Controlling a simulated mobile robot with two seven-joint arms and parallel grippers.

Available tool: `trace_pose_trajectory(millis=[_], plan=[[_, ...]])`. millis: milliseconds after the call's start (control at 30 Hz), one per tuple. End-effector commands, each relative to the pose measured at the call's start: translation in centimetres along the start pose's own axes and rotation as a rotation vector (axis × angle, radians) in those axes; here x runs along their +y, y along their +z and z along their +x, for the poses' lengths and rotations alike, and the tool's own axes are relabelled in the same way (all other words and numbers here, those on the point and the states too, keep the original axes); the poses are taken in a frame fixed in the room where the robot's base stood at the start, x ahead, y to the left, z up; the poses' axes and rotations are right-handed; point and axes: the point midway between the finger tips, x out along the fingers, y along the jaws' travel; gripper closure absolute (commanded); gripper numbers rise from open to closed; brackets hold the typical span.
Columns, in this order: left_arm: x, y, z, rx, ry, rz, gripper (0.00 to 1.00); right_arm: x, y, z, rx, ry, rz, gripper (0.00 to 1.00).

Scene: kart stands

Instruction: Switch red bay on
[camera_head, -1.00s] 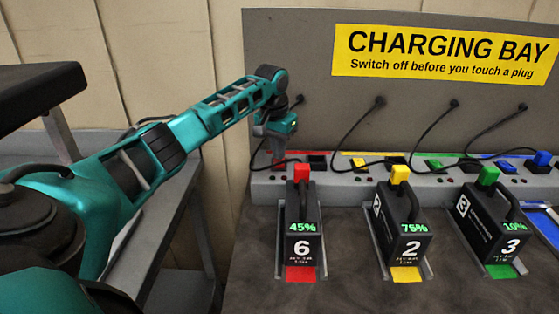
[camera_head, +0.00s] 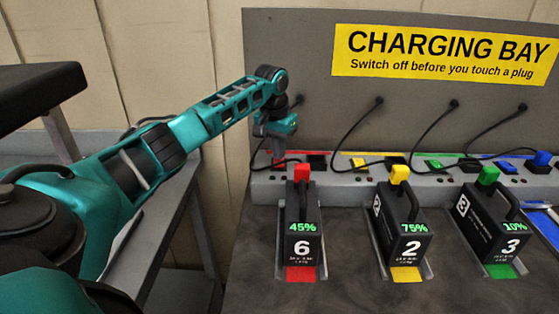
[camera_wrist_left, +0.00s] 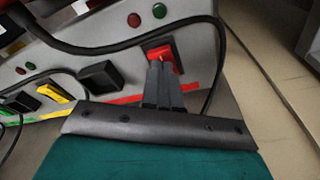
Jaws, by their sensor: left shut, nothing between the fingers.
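The red bay's switch (camera_wrist_left: 161,52) is a red rocker on the grey panel in the left wrist view. My left gripper (camera_wrist_left: 160,66) is shut and empty, with its fingertips at the switch's lower edge and partly covering it. I cannot tell whether they touch it or which way the rocker is tilted. In the head view my left gripper (camera_head: 278,154) is over the red bay's end of the grey strip, largely hiding the switch. The red bay holds a black battery (camera_head: 303,243) marked 6 and 45%, with a red plug (camera_head: 302,173) on top. My right gripper is not in view.
A black socket block (camera_wrist_left: 100,76) sits beside the red switch. A red lamp (camera_wrist_left: 134,20) and green lamp (camera_wrist_left: 159,11) are above it, both looking dark. A black cable (camera_wrist_left: 219,60) loops close around my fingers. Yellow (camera_head: 409,231) and green (camera_head: 500,228) bay batteries stand to the right.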

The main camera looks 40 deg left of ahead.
Motion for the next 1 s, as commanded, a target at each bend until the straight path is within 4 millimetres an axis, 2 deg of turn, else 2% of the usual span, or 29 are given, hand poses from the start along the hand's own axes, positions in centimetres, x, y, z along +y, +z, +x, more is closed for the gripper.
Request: trace_pose_trajectory(millis=[1000], plan=[[0.0, 0.2, 1.4, 0.000, 0.000, 0.001, 1.00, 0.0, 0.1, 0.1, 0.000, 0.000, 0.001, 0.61]])
